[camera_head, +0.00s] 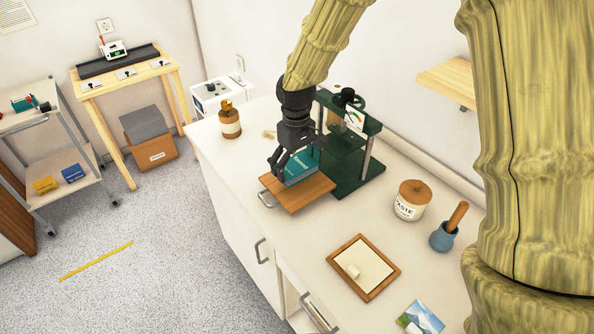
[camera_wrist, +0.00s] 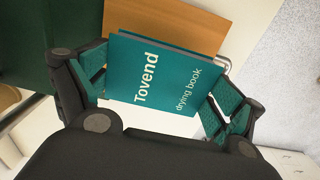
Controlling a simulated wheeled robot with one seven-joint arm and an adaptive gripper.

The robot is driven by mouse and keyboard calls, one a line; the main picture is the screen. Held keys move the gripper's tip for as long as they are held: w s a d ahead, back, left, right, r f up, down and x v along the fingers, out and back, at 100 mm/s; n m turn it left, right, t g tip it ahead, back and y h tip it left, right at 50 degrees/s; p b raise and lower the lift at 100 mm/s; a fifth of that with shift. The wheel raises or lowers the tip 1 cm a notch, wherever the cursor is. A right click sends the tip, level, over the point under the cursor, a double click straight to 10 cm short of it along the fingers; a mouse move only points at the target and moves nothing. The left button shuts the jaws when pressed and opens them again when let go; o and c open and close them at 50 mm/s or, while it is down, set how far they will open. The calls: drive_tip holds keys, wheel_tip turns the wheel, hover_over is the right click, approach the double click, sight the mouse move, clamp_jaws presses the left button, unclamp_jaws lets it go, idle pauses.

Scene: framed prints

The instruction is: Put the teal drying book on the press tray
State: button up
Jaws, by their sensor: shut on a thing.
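The teal drying book (camera_head: 297,168) is between the fingers of my gripper (camera_head: 284,165), which is shut on it. In the wrist view, the book's cover (camera_wrist: 158,75) shows white lettering, and the fingers (camera_wrist: 155,100) grip its two sides. The wooden press tray (camera_head: 312,192) extends from the dark green press (camera_head: 352,165) on the counter. The book is over the tray in both views; the tray (camera_wrist: 200,20) shows beyond it in the wrist view. I cannot tell whether the book touches the tray.
A brown bottle (camera_head: 230,122) stands left of the press. A lidded paste jar (camera_head: 410,203), a blue mortar with pestle (camera_head: 443,237) and a wood-framed board (camera_head: 363,268) are on the right and front of the counter (camera_head: 300,237). A wall shelf (camera_head: 450,80) juts out behind.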

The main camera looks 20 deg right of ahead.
sight(297, 173)
drive_tip(key=shift+w+d, duration=0.15)
drive_tip(key=shift+w, duration=0.15)
drive_tip(key=shift+f+p, duration=0.6)
drive_tip(key=shift+f, duration=1.2)
drive_tip(key=shift+f, duration=0.15)
drive_tip(key=o, duration=0.9)
wheel_tip(297, 173, up, 12)
drive_tip(key=shift+r+b, duration=0.15)
drive_tip(key=shift+b, duration=0.7)
